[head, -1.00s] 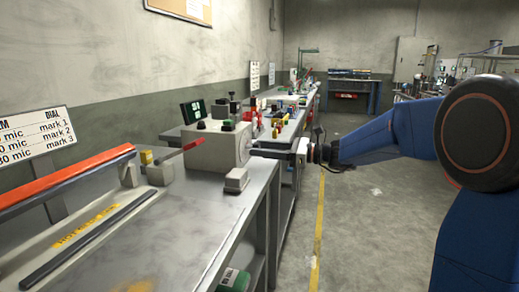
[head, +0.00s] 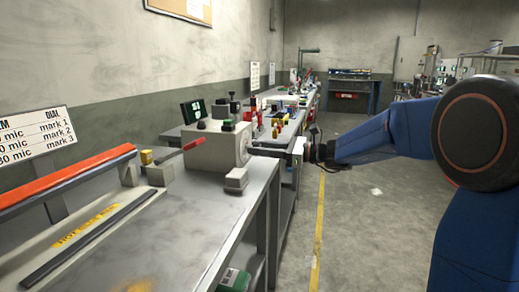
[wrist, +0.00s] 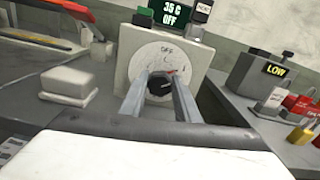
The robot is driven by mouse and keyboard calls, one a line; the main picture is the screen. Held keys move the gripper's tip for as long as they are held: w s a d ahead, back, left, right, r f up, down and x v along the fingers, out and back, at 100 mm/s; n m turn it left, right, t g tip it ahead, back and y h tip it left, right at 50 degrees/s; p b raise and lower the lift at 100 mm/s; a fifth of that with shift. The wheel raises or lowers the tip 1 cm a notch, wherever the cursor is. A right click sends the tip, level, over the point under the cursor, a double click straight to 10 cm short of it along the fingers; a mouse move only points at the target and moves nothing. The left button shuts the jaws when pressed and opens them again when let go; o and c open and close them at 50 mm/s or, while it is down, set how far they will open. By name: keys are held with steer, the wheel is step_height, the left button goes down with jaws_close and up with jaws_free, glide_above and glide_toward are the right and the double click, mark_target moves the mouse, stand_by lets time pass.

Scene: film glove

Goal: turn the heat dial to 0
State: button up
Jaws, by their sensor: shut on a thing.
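The heat dial is a black knob (wrist: 160,87) on a round white face with OFF lettered at its top, on the front of a grey box (head: 215,150). A small red mark shows near the knob's upper right. My gripper (wrist: 161,84) is shut on the knob, with one finger at each side. In the head view my gripper (head: 253,148) reaches the box's right face from the right; the knob is hard to make out there. The dark display (wrist: 174,13) above the dial reads 35 C and OFF. The knob's exact setting is too small to read.
A pale block (wrist: 68,84) sits left of the dial. A second grey box (wrist: 270,75) with a LOW display stands at the right, near a yellow padlock (wrist: 299,134). The floor right of the bench is open.

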steer(key=shift+n, duration=0.3)
steer(key=n, duration=0.5)
steer(key=shift+n, duration=0.3)
steer(key=n, duration=0.5)
steer(key=shift+n, duration=0.3)
steer(key=o, duration=1)
steer(key=shift+o, duration=0.2)
steer(key=v, duration=1.7)
steer(key=shift+d, duration=0.2)
steer(key=shift+s, duration=0.1)
